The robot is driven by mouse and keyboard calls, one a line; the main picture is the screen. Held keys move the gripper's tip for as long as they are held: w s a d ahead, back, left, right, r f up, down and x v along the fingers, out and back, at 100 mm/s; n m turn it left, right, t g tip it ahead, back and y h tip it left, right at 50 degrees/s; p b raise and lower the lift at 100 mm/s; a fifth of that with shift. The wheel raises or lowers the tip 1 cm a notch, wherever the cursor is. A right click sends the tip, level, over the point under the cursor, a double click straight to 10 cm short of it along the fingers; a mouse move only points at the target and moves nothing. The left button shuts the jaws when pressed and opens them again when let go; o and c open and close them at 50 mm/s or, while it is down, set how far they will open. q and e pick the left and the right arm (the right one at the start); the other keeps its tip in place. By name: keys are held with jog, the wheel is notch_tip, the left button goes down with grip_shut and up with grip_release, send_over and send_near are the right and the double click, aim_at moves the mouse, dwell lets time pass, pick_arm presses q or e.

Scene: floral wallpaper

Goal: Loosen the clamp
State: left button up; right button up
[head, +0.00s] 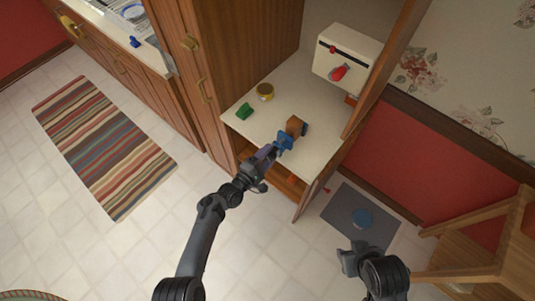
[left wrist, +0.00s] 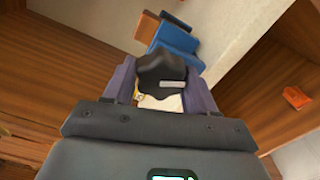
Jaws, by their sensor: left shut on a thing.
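The blue clamp (head: 285,141) sits at the front edge of the cream counter, against a brown wooden block (head: 295,125). In the left wrist view the clamp's blue body (left wrist: 178,42) and the block (left wrist: 147,25) lie just beyond my fingers. My left gripper (head: 270,152) reaches the clamp from the front. Its purple fingers are shut on the clamp's black knob (left wrist: 162,70), one on each side. The clamp's jaws and screw are mostly hidden. My right gripper (head: 352,258) is away from the counter, low over the floor; its finger opening is not clear.
Tall wooden panels flank the counter. A wooden chair (head: 480,240) stands at right. The tiled floor in front is open.

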pick_arm(q)
jog(key=shift+n, duration=0.6)
jog(key=shift+a+f, duration=0.1)
jog(key=o, duration=1)
jog(key=shift+s, duration=0.1)
jog(key=shift+s+a+p, duration=0.2)
jog(key=shift+p, duration=0.15)
jog(key=p+v, duration=0.2)
jog(key=v, duration=0.8)
